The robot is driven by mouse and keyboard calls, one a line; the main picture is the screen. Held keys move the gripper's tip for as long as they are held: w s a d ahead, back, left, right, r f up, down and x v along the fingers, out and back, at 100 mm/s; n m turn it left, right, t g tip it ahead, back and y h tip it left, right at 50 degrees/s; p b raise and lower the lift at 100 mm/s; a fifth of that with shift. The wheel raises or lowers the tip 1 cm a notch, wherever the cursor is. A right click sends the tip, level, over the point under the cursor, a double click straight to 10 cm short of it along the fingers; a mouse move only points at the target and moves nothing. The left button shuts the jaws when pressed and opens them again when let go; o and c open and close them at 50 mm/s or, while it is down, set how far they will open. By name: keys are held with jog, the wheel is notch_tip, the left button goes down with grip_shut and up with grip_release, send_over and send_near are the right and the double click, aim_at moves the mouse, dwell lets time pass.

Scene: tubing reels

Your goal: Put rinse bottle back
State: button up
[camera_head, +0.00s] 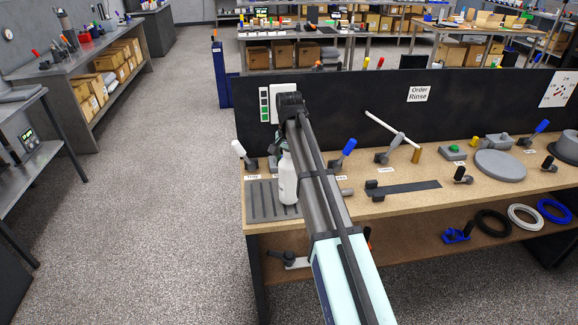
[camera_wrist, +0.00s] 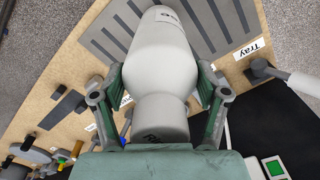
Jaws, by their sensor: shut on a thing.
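The white rinse bottle (camera_head: 288,182) is upright in the head view, at the left end of the bench. It stands at or just above the right part of the grey striped tray mat (camera_head: 257,203); I cannot tell if its base touches. In the wrist view the bottle (camera_wrist: 161,50) fills the middle, and the striped mat (camera_wrist: 106,38) lies beyond it. My gripper (camera_wrist: 160,92) has a finger on each side of the bottle and is shut on it. In the head view my arm partly hides the gripper (camera_head: 282,148) and the bottle's right side.
A white-handled lever (camera_head: 240,152) stands behind the mat, and a blue-handled one (camera_head: 345,150) stands right of my arm. A black panel (camera_head: 370,115) rises along the bench's back. A black strip (camera_head: 404,189) lies to the right. Tubing coils (camera_head: 492,222) sit on the lower shelf.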

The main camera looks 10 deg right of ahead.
jog(key=shift+f, duration=0.8)
jog(key=o, duration=1.8)
jog(key=shift+o, duration=0.2)
notch_tip(320, 180, up, 12)
jog(key=shift+r+b, duration=0.15)
jog(key=shift+b, duration=1.1)
